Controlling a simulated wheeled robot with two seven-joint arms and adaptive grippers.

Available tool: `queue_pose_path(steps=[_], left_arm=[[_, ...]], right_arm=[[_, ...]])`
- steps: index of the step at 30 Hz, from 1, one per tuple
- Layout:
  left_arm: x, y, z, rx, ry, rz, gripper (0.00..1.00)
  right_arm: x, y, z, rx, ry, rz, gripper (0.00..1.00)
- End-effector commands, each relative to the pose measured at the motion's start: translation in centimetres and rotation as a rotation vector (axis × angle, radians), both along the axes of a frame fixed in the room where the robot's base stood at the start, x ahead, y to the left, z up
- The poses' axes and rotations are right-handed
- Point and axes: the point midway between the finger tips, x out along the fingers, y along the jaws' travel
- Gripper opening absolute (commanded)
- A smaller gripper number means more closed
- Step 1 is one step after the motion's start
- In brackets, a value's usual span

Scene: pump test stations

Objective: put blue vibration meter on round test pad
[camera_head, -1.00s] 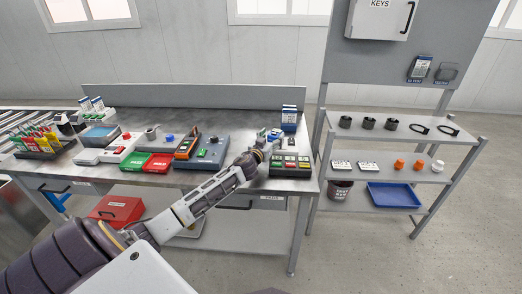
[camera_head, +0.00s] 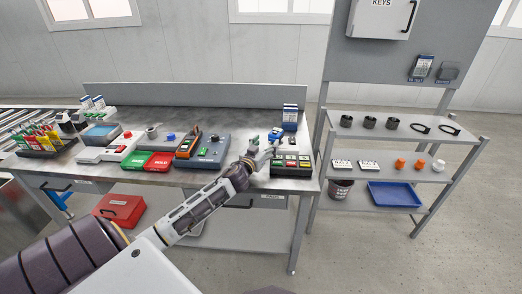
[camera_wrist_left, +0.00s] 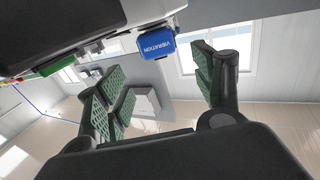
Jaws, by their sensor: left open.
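The blue vibration meter (camera_wrist_left: 155,43), labelled VIBRATION, shows in the left wrist view, above and ahead of the gap between my fingers and apart from them. In the head view, a small blue item (camera_head: 275,132), probably this meter, stands on the bench just beyond my left gripper (camera_head: 262,143). My left gripper is open and empty, at the front right part of the bench; its green-padded fingers (camera_wrist_left: 160,90) are spread wide in the left wrist view. I cannot make out the round test pad in either view. My right gripper is not in view.
A dark box with coloured buttons (camera_head: 291,166) sits right of the gripper. Blue-and-white boxes (camera_head: 289,118) stand behind it. A blue-grey device (camera_head: 208,152) and red and green trays (camera_head: 158,161) lie to the left. A shelf rack (camera_head: 400,130) stands on the right.

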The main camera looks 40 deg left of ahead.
Motion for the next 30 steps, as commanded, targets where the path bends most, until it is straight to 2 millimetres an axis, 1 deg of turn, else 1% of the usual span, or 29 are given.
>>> queue_pose_path(steps=[9, 15, 21, 30], left_arm=[[-2.3, -0.4, -0.1, -0.001, 0.002, -0.001, 0.67], [-3.4, -0.6, 0.0, 0.000, 0.001, 0.000, 0.67], [-3.8, -0.6, 0.0, 0.001, 0.001, 0.000, 0.67], [-3.8, -0.6, 0.0, 0.001, 0.000, 0.000, 0.67]], right_arm=[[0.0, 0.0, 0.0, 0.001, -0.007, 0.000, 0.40], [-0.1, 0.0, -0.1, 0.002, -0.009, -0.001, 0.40], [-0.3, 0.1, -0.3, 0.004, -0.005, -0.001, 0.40], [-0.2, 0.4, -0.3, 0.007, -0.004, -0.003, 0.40]])
